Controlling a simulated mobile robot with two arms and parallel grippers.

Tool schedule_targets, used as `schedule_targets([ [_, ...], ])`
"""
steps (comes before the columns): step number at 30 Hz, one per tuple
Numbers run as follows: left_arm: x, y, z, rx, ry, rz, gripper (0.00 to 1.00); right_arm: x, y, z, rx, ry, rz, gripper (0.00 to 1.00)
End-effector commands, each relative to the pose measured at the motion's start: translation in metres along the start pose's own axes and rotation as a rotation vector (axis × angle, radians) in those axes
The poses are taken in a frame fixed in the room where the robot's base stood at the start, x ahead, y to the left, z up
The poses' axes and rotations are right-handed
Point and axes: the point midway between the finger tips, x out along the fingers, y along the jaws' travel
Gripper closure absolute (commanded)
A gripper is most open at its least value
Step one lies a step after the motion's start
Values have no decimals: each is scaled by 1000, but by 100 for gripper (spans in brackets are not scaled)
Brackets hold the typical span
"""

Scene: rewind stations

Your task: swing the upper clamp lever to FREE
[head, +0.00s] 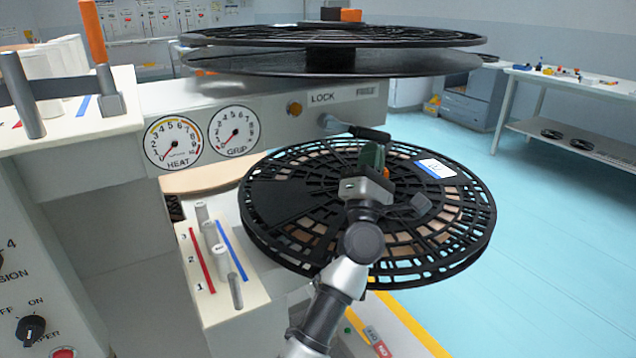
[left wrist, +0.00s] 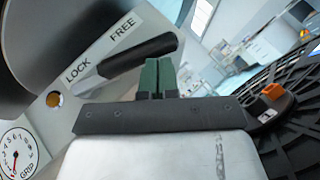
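The upper clamp lever (head: 368,132) has a black handle on a grey pivot and sticks out from the light panel between the two reels, below the words LOCK and FREE. In the left wrist view the handle (left wrist: 132,57) runs from beside LOCK toward the right, below FREE. My left gripper (head: 372,157) has green fingers. In the left wrist view the fingers (left wrist: 158,65) are together with only a thin seam between them. Their tips overlap the handle's near side; I cannot tell whether they touch it. My right gripper is not in view.
An upper black reel (head: 440,62) overhangs the lever. A lower black reel (head: 262,212) with a white label lies under my left gripper. An amber button (head: 294,109) and two gauges, HEAT (head: 172,143) and GRIP (head: 234,130), sit left of the lever. Open blue floor lies right.

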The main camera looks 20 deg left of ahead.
Motion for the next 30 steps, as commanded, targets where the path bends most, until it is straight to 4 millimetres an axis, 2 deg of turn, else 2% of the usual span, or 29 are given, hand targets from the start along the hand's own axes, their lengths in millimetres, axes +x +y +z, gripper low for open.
schedule_targets([
  [8, 4, 4, 3, -2, -6, 8, 100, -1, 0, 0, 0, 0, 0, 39],
  [11, 0, 4, 3, -2, -6, 8, 100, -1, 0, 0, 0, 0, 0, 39],
  [21, -56, 2, 0, -1, -1, 1, 100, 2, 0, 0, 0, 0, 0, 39],
  [25, -70, 2, 0, 0, -1, 3, 100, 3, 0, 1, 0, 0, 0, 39],
  [30, -76, 2, 0, 0, 0, 3, 100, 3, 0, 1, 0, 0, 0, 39],
])
